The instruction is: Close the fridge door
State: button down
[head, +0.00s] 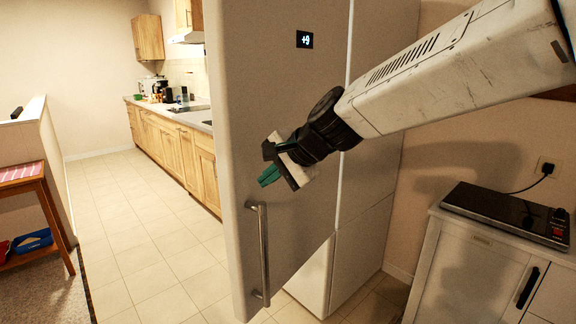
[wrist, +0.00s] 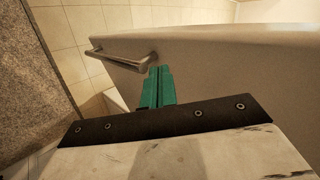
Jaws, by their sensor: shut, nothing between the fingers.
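The fridge door (head: 285,95) is a tall grey panel with a small lit display reading +9. It stands open, angled out from the fridge body (head: 375,215) on its right. Its vertical bar handle (head: 260,250) is low near the free left edge. My gripper (head: 268,176) is in front of the door's outer face, above the handle. In the wrist view, the green fingers (wrist: 157,88) are together and empty, beside the handle (wrist: 122,57) and close to the door face (wrist: 230,75). I cannot tell whether they touch the door.
A white cabinet (head: 465,270) with a black hotplate (head: 508,213) stands at the right. Wooden kitchen units (head: 170,150) line the back. A wooden side table (head: 25,190) is at the far left. The tiled floor (head: 140,230) left of the door is clear.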

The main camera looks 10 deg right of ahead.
aim_at(239, 186)
jog(key=w+a, duration=0.1)
jog(key=w+a+f, duration=0.2)
jog(key=shift+w+a, duration=0.25)
jog(key=shift+a, duration=0.15)
jog(key=shift+w+a, duration=0.35)
jog(key=shift+w, duration=0.05)
